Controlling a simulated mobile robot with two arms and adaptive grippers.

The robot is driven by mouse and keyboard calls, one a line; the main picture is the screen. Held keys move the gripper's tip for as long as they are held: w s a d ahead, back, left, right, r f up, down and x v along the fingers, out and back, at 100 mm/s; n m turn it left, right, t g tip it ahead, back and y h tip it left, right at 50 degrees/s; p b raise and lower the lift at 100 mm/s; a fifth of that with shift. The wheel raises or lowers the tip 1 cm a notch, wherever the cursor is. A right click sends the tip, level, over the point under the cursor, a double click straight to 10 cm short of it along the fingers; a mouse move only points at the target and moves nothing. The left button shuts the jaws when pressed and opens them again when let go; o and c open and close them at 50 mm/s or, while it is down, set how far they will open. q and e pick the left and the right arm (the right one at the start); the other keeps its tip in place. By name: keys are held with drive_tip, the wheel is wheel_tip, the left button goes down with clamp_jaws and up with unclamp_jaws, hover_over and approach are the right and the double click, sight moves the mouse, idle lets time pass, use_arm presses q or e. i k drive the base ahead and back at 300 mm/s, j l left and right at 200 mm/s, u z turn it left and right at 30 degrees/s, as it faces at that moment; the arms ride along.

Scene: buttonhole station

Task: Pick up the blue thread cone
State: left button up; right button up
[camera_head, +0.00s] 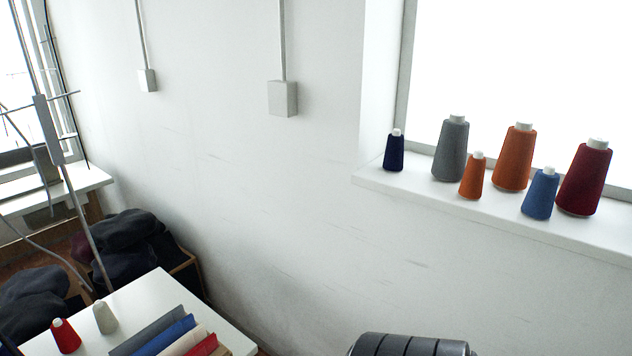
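The blue thread cone (539,196) stands upright on the white window sill (460,207) at the right, with a pale tip on top. It stands in front of and between a large orange cone (513,160) and a large dark red cone (584,180). A small dark navy cone (394,153) stands at the sill's left end. Neither of my grippers is in view.
A grey cone (450,150) and a small orange cone (472,177) share the sill. At lower left, a white table (150,297) bears a red cone (65,336), a pale grey cone (105,317) and folded cloths (165,333). Dark cloth heaps (130,245) lie behind it.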

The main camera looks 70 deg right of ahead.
sight(539, 203)
drive_tip(key=z, duration=3.35)
